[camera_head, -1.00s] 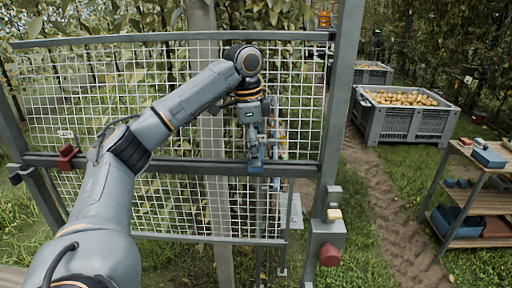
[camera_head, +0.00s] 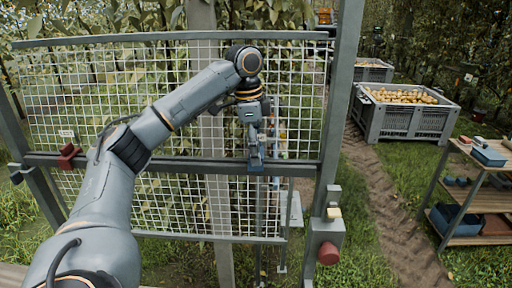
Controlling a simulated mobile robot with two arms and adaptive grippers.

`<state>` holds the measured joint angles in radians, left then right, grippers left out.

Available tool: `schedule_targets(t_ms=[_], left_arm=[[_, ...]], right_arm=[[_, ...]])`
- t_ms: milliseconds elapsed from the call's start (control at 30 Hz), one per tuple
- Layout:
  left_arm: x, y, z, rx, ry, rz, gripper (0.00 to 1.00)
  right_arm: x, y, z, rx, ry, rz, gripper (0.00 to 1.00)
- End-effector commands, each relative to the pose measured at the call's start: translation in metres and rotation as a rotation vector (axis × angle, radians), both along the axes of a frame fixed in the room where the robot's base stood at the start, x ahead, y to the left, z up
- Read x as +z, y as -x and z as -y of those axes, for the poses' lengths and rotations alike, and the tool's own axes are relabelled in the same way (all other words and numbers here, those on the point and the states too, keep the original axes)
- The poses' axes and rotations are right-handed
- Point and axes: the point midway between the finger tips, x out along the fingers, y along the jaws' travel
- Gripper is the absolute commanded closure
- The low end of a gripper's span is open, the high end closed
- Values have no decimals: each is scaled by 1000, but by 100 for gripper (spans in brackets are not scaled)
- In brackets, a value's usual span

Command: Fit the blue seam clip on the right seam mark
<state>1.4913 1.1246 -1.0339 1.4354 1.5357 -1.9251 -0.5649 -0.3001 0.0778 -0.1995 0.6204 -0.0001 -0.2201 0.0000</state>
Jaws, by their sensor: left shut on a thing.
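My left gripper (camera_head: 256,157) is at the horizontal grey rail (camera_head: 205,167) of the mesh panel, on its right part. It is shut on the blue seam clip (camera_head: 256,168), which shows only as a small blue piece at the fingertips, against or just in front of the rail. I cannot tell whether the clip touches the rail. The right seam mark cannot be made out; the gripper and clip cover that part of the rail. A red clip (camera_head: 68,157) sits on the left end of the rail. My right gripper is not in view.
A grey post (camera_head: 340,110) with a box and red knob (camera_head: 329,254) stands right of the panel. A shelf rack (camera_head: 480,200) with blue bins is at the right. Crates of pears (camera_head: 405,120) stand behind, beside a dirt track.

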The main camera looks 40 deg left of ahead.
Motion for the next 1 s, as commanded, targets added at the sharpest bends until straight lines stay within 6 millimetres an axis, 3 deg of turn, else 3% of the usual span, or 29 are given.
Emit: schedule_targets(t_ms=[1000], left_arm=[[-7, 0, 0, 0, 0, 0, 64]], right_arm=[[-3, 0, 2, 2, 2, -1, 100]])
